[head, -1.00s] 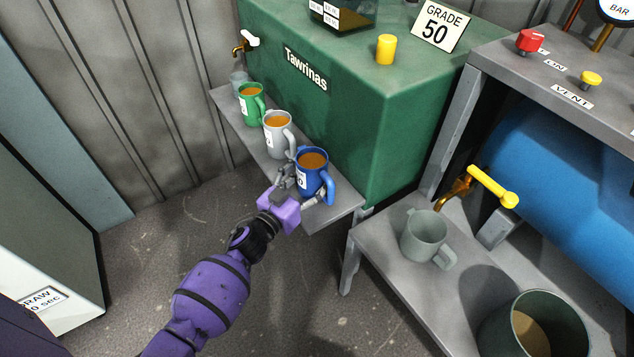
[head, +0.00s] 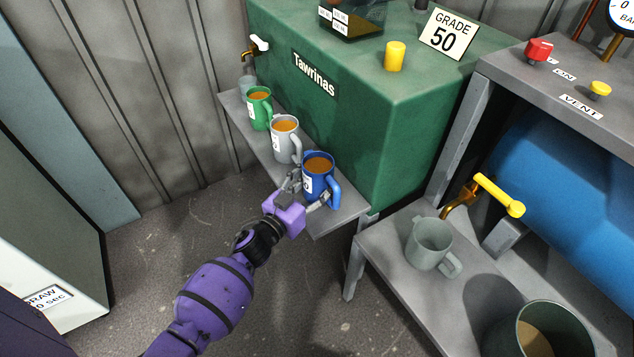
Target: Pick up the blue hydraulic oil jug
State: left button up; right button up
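The blue jug (head: 317,184) holds brown liquid and stands upright at the near end of the narrow grey shelf (head: 345,208). It has a white label on its left side and a handle on its right. My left gripper (head: 305,190) is at the jug's near side, low down. Its fingers are spread, one at the jug's left side and one below the handle. The jug partly hides the fingertips, and I cannot see whether they touch it. My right gripper is out of view.
A silver jug (head: 283,145) stands close behind the blue one, then a green jug (head: 258,113). The green tank (head: 400,130) borders the shelf. An empty grey jug (head: 428,245) and a dark green pot (head: 535,340) stand on the lower right bench. The floor left is clear.

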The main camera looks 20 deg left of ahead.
aim_at(309, 180)
pick_arm(q)
jog(key=shift+r+p, duration=0.75)
jog(key=shift+r, duration=0.9)
jog(key=s+a+r+p, duration=0.3)
jog(key=s+r, duration=0.6)
jog(key=s, duration=0.4)
jog(key=shift+s+a+r+p, duration=0.2)
jog(key=shift+r+p, duration=0.15)
jog(key=shift+p, duration=0.5)
jog(key=shift+s, duration=0.1)
